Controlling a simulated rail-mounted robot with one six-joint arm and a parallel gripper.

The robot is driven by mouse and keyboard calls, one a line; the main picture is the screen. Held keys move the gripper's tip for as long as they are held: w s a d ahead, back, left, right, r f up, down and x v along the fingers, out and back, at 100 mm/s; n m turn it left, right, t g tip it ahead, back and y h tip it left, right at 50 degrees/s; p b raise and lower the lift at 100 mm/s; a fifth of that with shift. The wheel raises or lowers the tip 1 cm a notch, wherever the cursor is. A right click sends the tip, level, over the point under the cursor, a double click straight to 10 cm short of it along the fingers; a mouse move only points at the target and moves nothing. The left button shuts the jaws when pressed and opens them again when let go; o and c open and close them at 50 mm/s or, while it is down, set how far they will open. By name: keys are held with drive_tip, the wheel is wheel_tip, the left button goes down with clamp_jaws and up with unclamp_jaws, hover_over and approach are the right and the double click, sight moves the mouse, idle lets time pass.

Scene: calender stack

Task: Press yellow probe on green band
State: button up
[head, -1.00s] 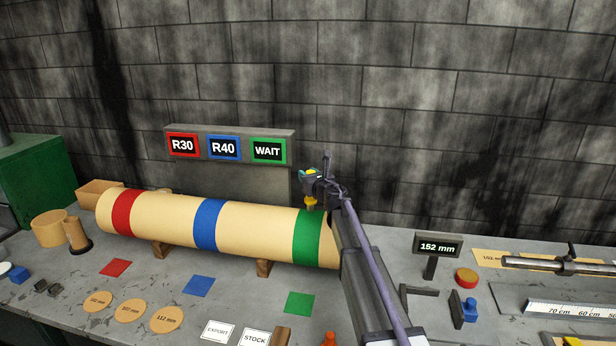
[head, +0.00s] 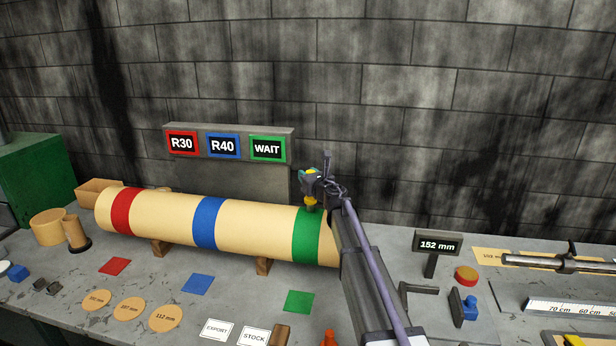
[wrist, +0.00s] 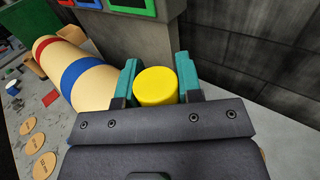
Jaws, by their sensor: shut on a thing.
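The yellow probe (wrist: 156,87) is held between the teal fingers of my gripper (wrist: 158,80) in the wrist view. In the head view my gripper (head: 311,183) is above the right part of the tan roll, with the yellow probe (head: 311,203) pointing down. The green band (head: 306,236) circles the roll (head: 260,232) near its right end. The probe's lower end is at the top of the green band; I cannot tell whether it touches. In the wrist view the green band is hidden by the gripper.
The roll also carries a red band (head: 122,211) and a blue band (head: 207,223). A sign panel behind it shows R30, R40 and a green-framed WAIT (head: 267,149). A 152 mm display (head: 437,244) stands right of my arm. Discs and colored squares lie in front.

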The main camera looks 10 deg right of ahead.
drive_tip(key=shift+s+f+b, duration=0.1)
drive_tip(key=shift+f+b, duration=0.25)
idle(1.1)
wheel_tip(320, 180, up, 7)
drive_tip(key=p, duration=0.7)
idle(1.1)
